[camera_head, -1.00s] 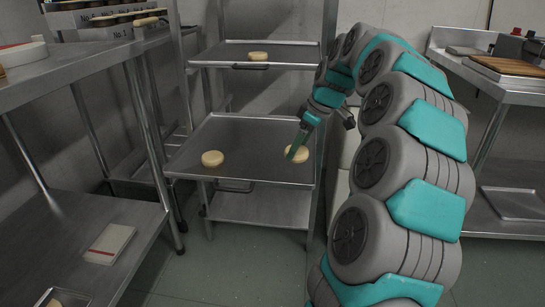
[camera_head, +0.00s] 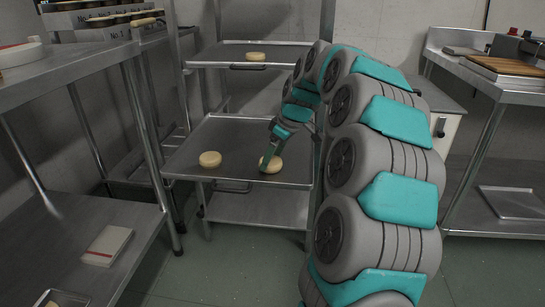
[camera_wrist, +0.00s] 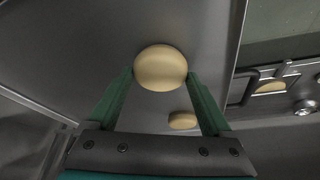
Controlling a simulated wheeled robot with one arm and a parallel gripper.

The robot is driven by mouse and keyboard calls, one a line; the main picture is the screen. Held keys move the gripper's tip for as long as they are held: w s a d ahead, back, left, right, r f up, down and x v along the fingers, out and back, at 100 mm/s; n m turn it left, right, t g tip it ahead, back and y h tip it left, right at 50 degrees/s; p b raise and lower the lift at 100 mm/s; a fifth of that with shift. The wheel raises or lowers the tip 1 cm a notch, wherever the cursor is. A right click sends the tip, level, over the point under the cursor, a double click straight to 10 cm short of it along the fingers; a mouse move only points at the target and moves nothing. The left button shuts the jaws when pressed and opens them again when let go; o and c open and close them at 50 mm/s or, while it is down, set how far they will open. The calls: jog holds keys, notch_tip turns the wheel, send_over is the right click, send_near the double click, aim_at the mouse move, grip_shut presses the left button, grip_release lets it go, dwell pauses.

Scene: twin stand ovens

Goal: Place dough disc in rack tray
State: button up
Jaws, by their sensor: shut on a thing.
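My gripper (camera_head: 269,163) is shut on a pale, round dough disc (camera_head: 273,165) at the front right of the middle rack tray (camera_head: 235,135). In the wrist view, my gripper (camera_wrist: 161,73) has one green finger on each side of this dough disc (camera_wrist: 160,68). The disc is at or just above the tray surface; I cannot tell if it touches. A second dough disc (camera_head: 210,159) lies on the same tray, to the left. A smaller-looking disc (camera_wrist: 182,120) shows between my fingers in the wrist view.
An upper rack tray (camera_head: 222,55) holds another dough disc (camera_head: 255,57). A lower shelf (camera_head: 260,207) is empty where visible. Steel tables stand left (camera_head: 70,80) and right (camera_head: 505,85). A white box (camera_head: 107,246) lies on the left table's lower shelf.

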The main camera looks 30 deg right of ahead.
jog(key=shift+f, duration=0.1)
jog(key=o, duration=1.2)
jog(key=v, duration=1.2)
jog(key=shift+a, duration=0.1)
